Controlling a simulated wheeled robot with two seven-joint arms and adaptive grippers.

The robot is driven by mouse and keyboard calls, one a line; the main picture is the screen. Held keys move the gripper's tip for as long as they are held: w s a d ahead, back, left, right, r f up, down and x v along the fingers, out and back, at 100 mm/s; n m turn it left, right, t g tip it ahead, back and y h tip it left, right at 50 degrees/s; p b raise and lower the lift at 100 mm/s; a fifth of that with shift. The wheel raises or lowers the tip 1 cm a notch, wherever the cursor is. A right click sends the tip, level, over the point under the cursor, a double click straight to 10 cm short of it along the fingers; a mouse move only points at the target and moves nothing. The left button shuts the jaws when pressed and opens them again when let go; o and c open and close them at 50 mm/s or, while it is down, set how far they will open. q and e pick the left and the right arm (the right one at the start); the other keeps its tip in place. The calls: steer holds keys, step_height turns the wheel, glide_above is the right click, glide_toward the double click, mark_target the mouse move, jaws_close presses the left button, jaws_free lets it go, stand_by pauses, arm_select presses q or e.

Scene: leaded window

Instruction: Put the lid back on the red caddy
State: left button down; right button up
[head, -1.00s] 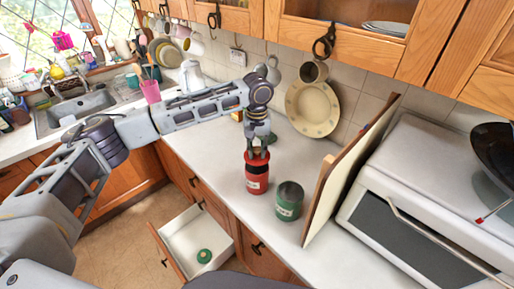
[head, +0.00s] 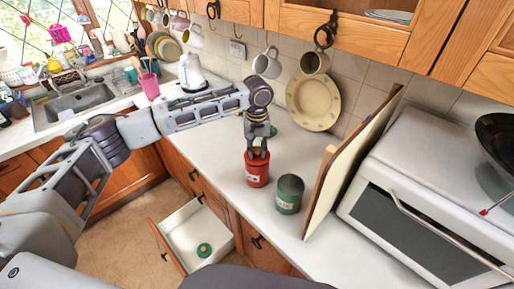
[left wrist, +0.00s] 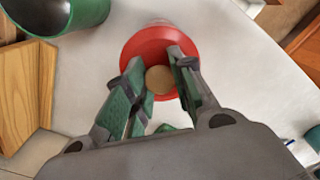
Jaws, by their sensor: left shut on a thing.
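The red caddy (head: 257,174) stands upright on the white counter. My left gripper (head: 258,155) points down at its top, with its fingers close together. In the left wrist view the gripper (left wrist: 159,84) is shut on the tan knob of the round red lid (left wrist: 150,45). The lid is at the caddy's mouth; whether it is fully seated I cannot tell, as the fingers cover part of it. My right gripper is not in view.
An open green caddy (head: 289,196) stands just right of the red one. A board (head: 345,165) leans beside a white oven (head: 425,220). A green lid (head: 204,250) lies in the open drawer (head: 185,226). Mugs (head: 267,64) hang above. The counter's left part is mostly clear.

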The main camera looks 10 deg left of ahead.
arm_select(q)
steer(key=shift+p, duration=1.25)
stand_by(1.9)
steer(key=shift+f, duration=0.15)
stand_by(1.3)
stand_by(0.4)
steer(key=c, duration=1.1)
jaws_free()
steer(key=shift+o, duration=0.3)
steer(key=o, duration=0.4)
steer(key=shift+r, duration=0.2)
steer(key=shift+r, duration=3.3)
